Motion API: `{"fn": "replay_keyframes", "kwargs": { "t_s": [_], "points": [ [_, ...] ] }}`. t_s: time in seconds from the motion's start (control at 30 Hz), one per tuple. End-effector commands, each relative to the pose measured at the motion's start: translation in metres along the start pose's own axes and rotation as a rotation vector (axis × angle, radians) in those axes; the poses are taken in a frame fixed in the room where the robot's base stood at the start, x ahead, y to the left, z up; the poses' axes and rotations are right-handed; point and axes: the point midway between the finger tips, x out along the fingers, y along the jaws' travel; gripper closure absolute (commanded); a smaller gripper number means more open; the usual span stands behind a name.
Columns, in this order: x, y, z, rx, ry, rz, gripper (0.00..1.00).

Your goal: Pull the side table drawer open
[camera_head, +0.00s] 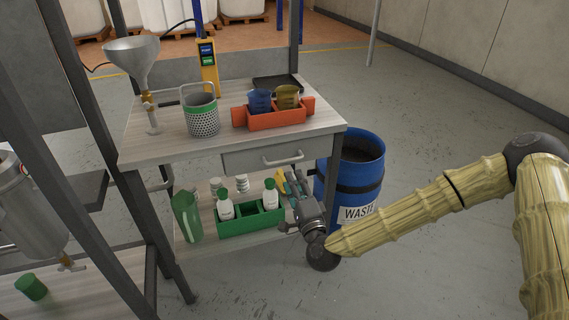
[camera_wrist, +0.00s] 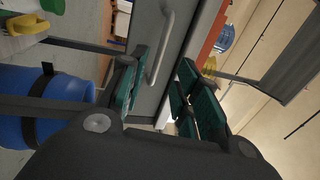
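The side table (camera_head: 165,148) has a grey drawer (camera_head: 240,163) under its top, with its front close under the table edge. A pale bar handle (camera_head: 283,161) is on the drawer front. My gripper (camera_head: 290,186) is just below and in front of the handle, pointing up toward it. In the wrist view, the drawer front (camera_wrist: 178,38) is ahead, and the handle (camera_wrist: 163,52) lies between the lines of the two green-padded fingers. My gripper (camera_wrist: 163,92) is open there, with a clear gap between the fingers. I cannot tell whether either finger touches the handle.
A blue waste barrel (camera_head: 349,178) stands close right of the table. A green crate (camera_head: 250,222) with bottles sits on the lower shelf, beside a green container (camera_head: 187,216). An orange tray (camera_head: 273,118) with two beakers and a perforated basket (camera_head: 202,118) stand on top. Floor at right is open.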

Motion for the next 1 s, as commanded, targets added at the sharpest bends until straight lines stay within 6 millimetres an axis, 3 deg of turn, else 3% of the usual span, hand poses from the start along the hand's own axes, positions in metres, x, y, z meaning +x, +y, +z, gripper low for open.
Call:
{"fn": "replay_keyframes", "kwargs": {
  "t_s": [0.5,0.7,1.0],
  "points": [
    [0.077,0.001,0.001,-0.002,-0.002,0.002,0.68],
    [0.090,0.001,0.001,-0.001,-0.002,0.003,0.68],
    [0.091,0.001,0.001,-0.001,-0.002,0.003,0.68]
  ]
}}
